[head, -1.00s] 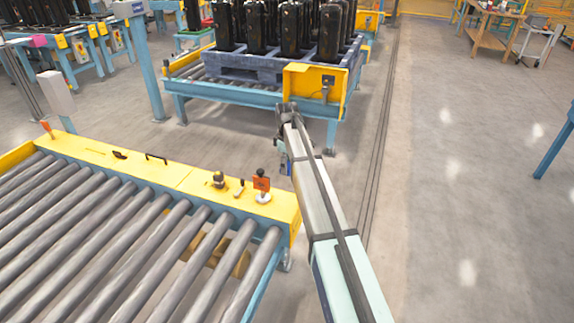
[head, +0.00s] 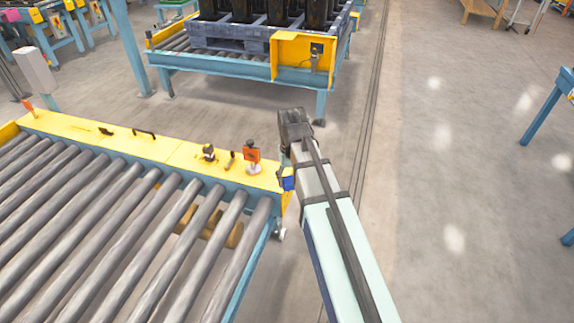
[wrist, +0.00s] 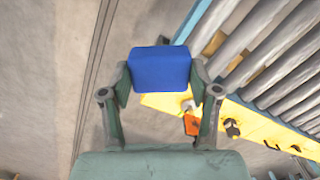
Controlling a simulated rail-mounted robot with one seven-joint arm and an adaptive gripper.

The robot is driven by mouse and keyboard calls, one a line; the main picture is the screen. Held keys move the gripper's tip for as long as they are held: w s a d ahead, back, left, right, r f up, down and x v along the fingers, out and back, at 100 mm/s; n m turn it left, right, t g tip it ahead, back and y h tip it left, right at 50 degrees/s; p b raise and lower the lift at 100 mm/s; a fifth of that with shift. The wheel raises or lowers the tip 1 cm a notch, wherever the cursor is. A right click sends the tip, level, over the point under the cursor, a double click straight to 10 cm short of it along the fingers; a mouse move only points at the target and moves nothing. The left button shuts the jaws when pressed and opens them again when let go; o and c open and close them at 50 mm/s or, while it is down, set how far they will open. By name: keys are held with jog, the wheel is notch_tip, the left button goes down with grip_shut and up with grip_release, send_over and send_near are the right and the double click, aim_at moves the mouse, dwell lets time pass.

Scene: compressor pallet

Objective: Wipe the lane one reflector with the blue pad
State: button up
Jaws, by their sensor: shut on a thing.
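The blue pad (wrist: 160,72) is held between the two fingers of my gripper (wrist: 160,84) in the wrist view. In the head view, a bit of the blue pad (head: 287,183) shows beside my gripper (head: 286,172), at the right end of the yellow rail. An orange plate on a white round base (head: 252,156), which looks like a reflector, stands upright on that rail, just left of my gripper. It also shows in the wrist view (wrist: 191,124), below and right of the pad and apart from it. No lane marking is readable.
The yellow rail (head: 150,149) borders a roller conveyor (head: 95,225) and carries a small dark-topped fitting (head: 209,153), a short lever (head: 230,160) and black handles. Another orange piece (head: 28,106) stands far left. Behind is a pallet (head: 230,38) with black units.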

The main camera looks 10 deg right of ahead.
jog(key=shift+s, duration=1)
jog(key=w+a+f+n+h+b, duration=0.3)
jog(key=f+b, duration=0.3)
jog(key=f, duration=0.1)
jog(key=w+a+f+n+h+b, duration=0.2)
jog(key=w+a+f+h+b, duration=0.1)
jog(key=f+b, duration=0.3)
jog(key=w+a+f+n+h+b, duration=0.3)
jog(key=f+b, duration=0.3)
jog(key=f, duration=0.3)
jog(key=shift+w+a+f+n+g+b, duration=0.2)
jog(key=shift+w+a+n+g+b, duration=0.15)
jog(key=shift+a+g+b, duration=0.1)
jog(key=w+n+t+b, duration=0.1)
jog(key=w+a+n+t+h+b, duration=0.1)
jog(key=shift+w+a+f+n, duration=0.1)
jog(key=shift+w+f+n, duration=0.2)
jog(key=shift+f, duration=0.1)
jog(key=w+a+r+n+t+b, duration=0.2)
jog(key=w+a+r+n+t, duration=0.6)
jog(key=t, duration=0.6)
jog(key=w+n, duration=0.2)
jog(key=w, duration=0.1)
jog(key=shift+r+y, duration=0.3)
jog(key=shift+y, duration=0.1)
